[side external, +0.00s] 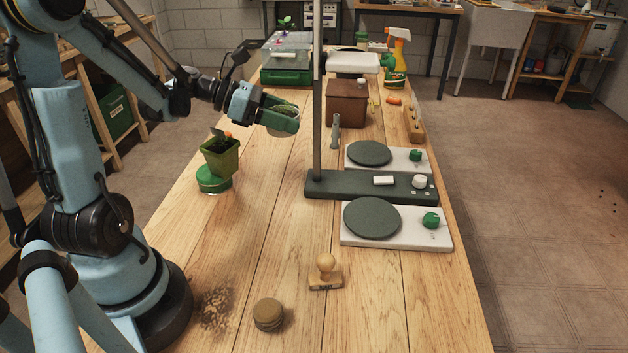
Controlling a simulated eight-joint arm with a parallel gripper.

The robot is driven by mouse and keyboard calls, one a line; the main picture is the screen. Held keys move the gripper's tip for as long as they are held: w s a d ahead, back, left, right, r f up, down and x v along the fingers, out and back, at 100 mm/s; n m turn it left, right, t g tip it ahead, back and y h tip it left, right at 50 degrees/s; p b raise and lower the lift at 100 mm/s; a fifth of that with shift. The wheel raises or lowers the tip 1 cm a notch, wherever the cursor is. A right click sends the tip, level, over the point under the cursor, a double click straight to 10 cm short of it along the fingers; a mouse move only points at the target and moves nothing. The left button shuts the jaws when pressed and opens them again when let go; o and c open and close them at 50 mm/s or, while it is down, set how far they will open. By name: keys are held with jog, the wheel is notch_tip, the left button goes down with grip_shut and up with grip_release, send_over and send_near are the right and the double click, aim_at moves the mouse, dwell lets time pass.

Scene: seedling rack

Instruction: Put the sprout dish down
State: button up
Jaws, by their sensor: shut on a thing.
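My gripper (281,116) is in the left middle of the side external view, above the wooden bench. It is shut on the sprout dish (286,107), a small dish with dark, speckled contents. Green finger parts cover much of the dish, so its rim and underside are mostly hidden. The dish is held clear of the bench, left of the upright pole. I cannot tell exactly how level it is.
A green pot (221,157) stands on a round green base (214,186). Two white units (350,235) (412,168) with dark round plates flank the pole's dark base (345,188). A brown box (345,106) stands behind. A wooden stamp (325,272) is in front. The bench centre is clear.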

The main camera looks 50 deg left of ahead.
jog(key=s+d+n+y, duration=0.1)
jog(key=s+d, duration=0.4)
jog(key=d, duration=0.3)
jog(key=w+d+r+m+g+h, duration=0.1)
jog(key=w+d+r+m+h, duration=0.1)
jog(key=d, duration=0.3)
jog(key=w+d+r+m+g+h, duration=0.1)
jog(key=w+d+r+m, duration=0.15)
jog(key=d, duration=0.35)
jog(key=a+n+t+y, duration=0.3)
jog(key=a+n+y, duration=0.15)
jog(key=a, duration=0.25)
jog(key=m+g+h, duration=0.5)
jog(key=m+g, duration=1.4)
jog(key=g, duration=0.1)
send_over(386, 335)
notch_tip(386, 335, down, 12)
jog(key=shift+f, duration=3.25)
jog(key=shift+f, duration=0.6)
